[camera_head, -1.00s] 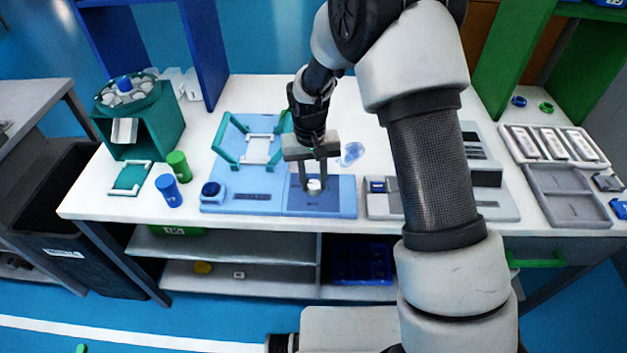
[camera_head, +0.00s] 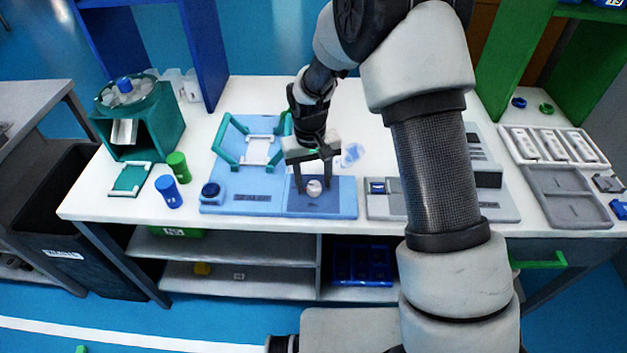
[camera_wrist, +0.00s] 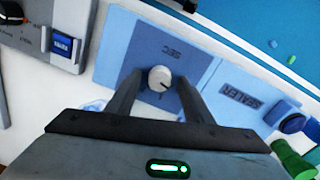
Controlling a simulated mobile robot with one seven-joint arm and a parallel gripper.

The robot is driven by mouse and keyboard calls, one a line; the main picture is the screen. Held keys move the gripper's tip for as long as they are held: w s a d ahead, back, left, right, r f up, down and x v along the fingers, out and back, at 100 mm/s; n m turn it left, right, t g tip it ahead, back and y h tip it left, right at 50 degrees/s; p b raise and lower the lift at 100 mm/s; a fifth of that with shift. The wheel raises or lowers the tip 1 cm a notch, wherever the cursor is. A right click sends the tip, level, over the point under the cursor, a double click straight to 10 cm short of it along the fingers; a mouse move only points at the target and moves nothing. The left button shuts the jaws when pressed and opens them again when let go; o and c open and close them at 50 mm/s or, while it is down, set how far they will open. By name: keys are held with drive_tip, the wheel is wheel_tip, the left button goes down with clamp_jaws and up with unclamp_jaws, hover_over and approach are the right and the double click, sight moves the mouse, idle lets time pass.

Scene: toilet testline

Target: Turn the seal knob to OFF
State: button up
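The seal knob (camera_head: 314,188) is a small round white knob on the dark blue panel (camera_head: 341,198) at the right end of the light blue sealer unit (camera_head: 233,199). In the wrist view the knob (camera_wrist: 159,79) carries a short dark pointer line, and the upside-down label near it looks like "SEC". My gripper (camera_head: 312,179) is pointed down over the panel. Its fingers (camera_wrist: 159,84) stand either side of the knob with visible gaps, so it is open and not holding the knob. I cannot read an OFF mark.
A blue button (camera_head: 211,190) is at the sealer's left end, near a teal frame (camera_head: 229,138). Blue (camera_head: 168,190) and green (camera_head: 178,166) cylinders stand further left. A grey device (camera_head: 497,203) is to the right. A crumpled clear-blue item (camera_head: 352,154) lies behind the panel.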

sight(311, 186)
wheel_tip(311, 186, up, 17)
drive_tip(key=p, duration=0.1)
drive_tip(key=shift+a+r, duration=0.2)
drive_tip(key=shift+a, duration=0.15)
drive_tip(key=shift+s, duration=0.1)
idle(0.5)
